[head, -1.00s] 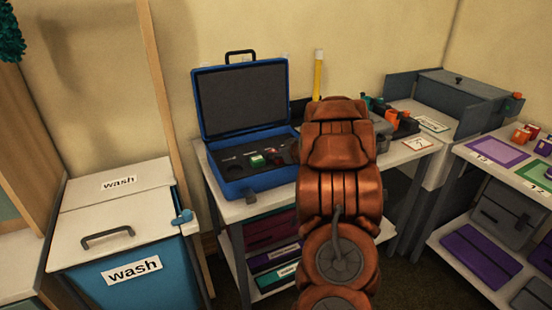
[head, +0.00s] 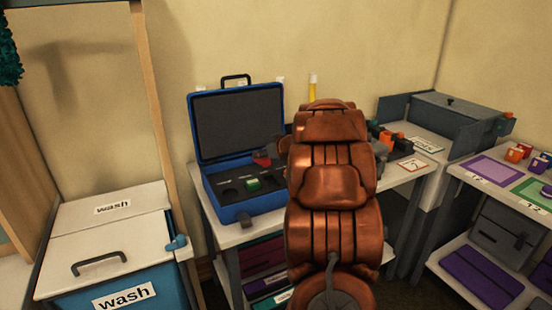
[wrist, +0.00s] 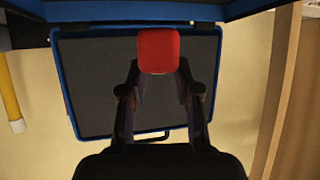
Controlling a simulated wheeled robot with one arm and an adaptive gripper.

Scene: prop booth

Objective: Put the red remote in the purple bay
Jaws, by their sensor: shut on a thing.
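The red remote (wrist: 158,50) is between the fingertips of my gripper (wrist: 158,68), which is shut on it. In the head view the red remote (head: 262,161) shows as a small red patch over the open blue case, in front of its lid; my arm hides most of the gripper.
The blue case (head: 238,212) holds a green item (head: 253,184) among dark slots. A grey box (head: 450,115) stands at the back right. Red and orange blocks (head: 514,155) sit behind the purple rectangle. A wash bin (head: 105,240) stands at left.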

